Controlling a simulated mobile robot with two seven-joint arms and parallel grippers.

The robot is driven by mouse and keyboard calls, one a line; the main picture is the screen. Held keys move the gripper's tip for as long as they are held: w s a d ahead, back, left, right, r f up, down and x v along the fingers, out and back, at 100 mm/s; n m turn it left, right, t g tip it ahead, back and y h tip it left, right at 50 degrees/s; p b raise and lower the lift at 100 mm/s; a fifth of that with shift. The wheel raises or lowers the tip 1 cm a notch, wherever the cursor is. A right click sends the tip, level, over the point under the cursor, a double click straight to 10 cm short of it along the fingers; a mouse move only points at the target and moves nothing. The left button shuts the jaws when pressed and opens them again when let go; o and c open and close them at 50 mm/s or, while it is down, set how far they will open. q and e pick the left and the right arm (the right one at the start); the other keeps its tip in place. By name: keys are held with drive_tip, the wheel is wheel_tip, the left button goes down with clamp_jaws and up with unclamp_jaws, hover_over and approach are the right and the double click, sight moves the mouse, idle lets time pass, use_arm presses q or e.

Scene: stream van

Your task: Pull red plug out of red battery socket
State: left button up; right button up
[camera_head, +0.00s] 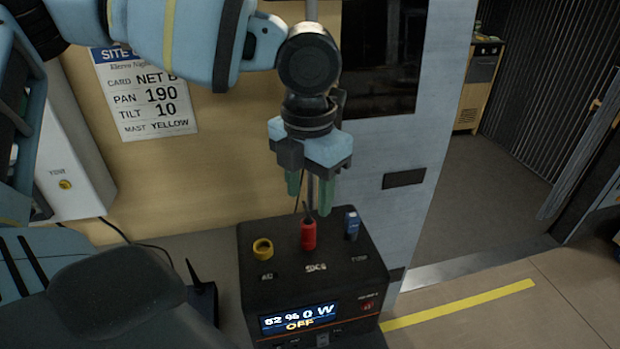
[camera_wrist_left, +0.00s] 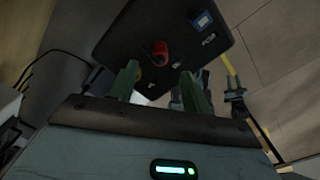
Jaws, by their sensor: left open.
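The red plug (camera_head: 308,234) stands upright in the middle socket on top of the black battery box (camera_head: 355,292), with a dark cable rising from it. The red socket under it is hidden.
A yellow ring socket (camera_head: 263,248) is left of the red plug and a blue plug (camera_head: 352,224) is right of it, both close. The box display reads 62 %, 0 W, OFF. A paper sign (camera_head: 150,95) hangs on the wall behind. Open floor lies to the right.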

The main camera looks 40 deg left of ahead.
sight(308, 215)
use_arm(q)
drive_tip(key=shift+s+f, duration=0.2)
drive_tip(key=shift+f, duration=0.05)
wheel_tip(308, 215, down, 6)
drive_tip(key=shift+w+r, duration=0.1)
drive_tip(key=shift+r, duration=0.15)
drive_tip(key=shift+f, duration=0.9)
use_arm(e)
drive_tip(key=shift+s, duration=0.3)
use_arm(q)
drive_tip(key=c, duration=0.9)
drive_tip(key=o, duration=0.9)
use_arm(e)
drive_tip(key=shift+s+f, duration=0.1)
drive_tip(key=shift+f, duration=0.05)
use_arm(q)
drive_tip(key=shift+r, duration=3.95)
use_arm(e)
drive_tip(key=shift+s, duration=0.1)
